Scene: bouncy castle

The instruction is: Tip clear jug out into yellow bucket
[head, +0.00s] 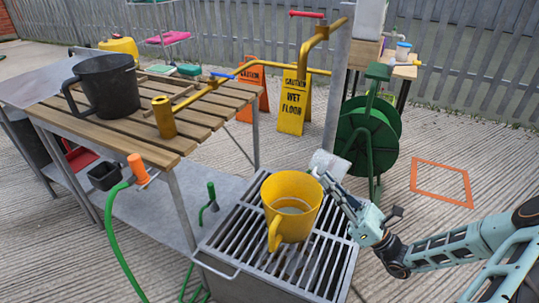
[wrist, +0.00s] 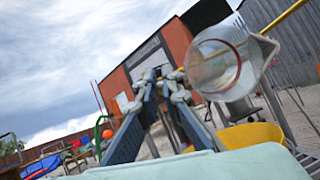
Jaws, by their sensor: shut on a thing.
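The yellow bucket (head: 276,230) stands upright on a slatted metal grate, its handle toward the front; a pale level surface shows inside it. It also shows at the lower right of the wrist view (wrist: 250,136). The clear jug (head: 328,161) is small and faint in the head view, just above the bucket's right rim. In the wrist view the jug (wrist: 218,66) is tipped well over, with its round mouth and handle visible. My gripper (head: 322,176) is shut on the jug, right of the bucket. Its fingers (wrist: 165,84) are beside the jug's wall; the exact contact is unclear.
The metal grate (head: 338,258) carries the bucket. A slatted wooden table (head: 205,112) with a black jug (head: 108,86) and a yellow pipe (head: 165,117) stands at left. A green hose reel (head: 362,130) and yellow caution sign (head: 292,104) stand behind. Open floor lies right, around an orange outline (head: 441,163).

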